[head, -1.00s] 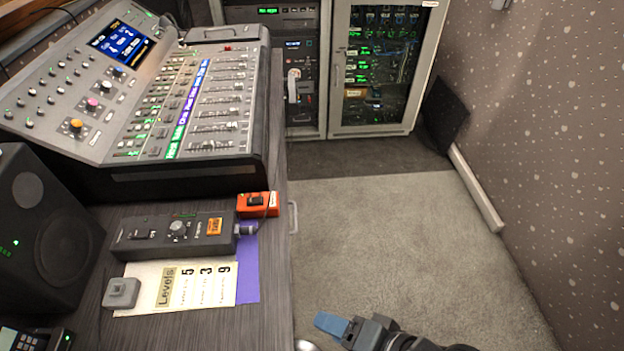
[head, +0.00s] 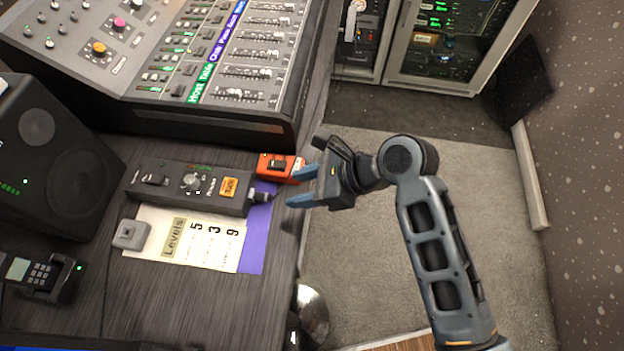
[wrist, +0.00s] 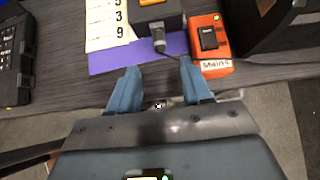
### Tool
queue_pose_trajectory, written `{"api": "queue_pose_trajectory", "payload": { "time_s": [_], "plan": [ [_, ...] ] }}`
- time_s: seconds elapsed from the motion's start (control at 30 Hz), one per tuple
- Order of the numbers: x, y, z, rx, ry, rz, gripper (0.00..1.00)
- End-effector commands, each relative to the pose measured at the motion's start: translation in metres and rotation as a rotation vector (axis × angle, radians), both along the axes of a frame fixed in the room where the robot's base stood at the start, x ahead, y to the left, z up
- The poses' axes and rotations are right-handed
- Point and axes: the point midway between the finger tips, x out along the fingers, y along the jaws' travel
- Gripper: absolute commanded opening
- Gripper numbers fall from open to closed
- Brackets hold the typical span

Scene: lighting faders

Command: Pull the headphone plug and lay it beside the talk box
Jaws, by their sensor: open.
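The talk box (head: 190,188) is a dark grey box with a knob and an orange button, lying on the desk below the mixing console. The headphone plug (head: 263,197) sticks out of its right end, and it also shows in the wrist view (wrist: 159,42) at the box's near end. My gripper (head: 296,187) is open and empty at the desk's right edge, a short way to the right of the plug. In the wrist view its blue fingers (wrist: 160,82) point toward the plug, which lies between their lines but beyond the tips.
An orange-red switch box (head: 279,167) sits close behind the plug. A purple sheet (head: 256,237) and a white levels card (head: 205,250) lie in front of the talk box. A small grey block (head: 131,234), a handset (head: 40,275) and a speaker (head: 60,160) stand left.

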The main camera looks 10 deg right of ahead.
Motion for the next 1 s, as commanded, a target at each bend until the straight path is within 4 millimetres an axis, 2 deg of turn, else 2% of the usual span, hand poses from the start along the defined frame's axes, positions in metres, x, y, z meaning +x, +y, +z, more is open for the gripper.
{"api": "queue_pose_trajectory", "payload": {
  "time_s": [0.03,0.37,0.43,0.7,1.0],
  "plan": [
    [0.001,0.004,-0.009,-0.001,-0.002,0.002,0.49],
    [0.01,0.03,-0.036,-0.002,-0.005,0.002,0.49],
    [0.013,0.036,-0.033,-0.002,-0.002,0.001,0.49],
    [0.019,0.054,-0.05,-0.001,-0.002,0.001,0.49],
    [0.021,0.058,-0.055,-0.001,-0.003,-0.001,0.49]
  ]
}}
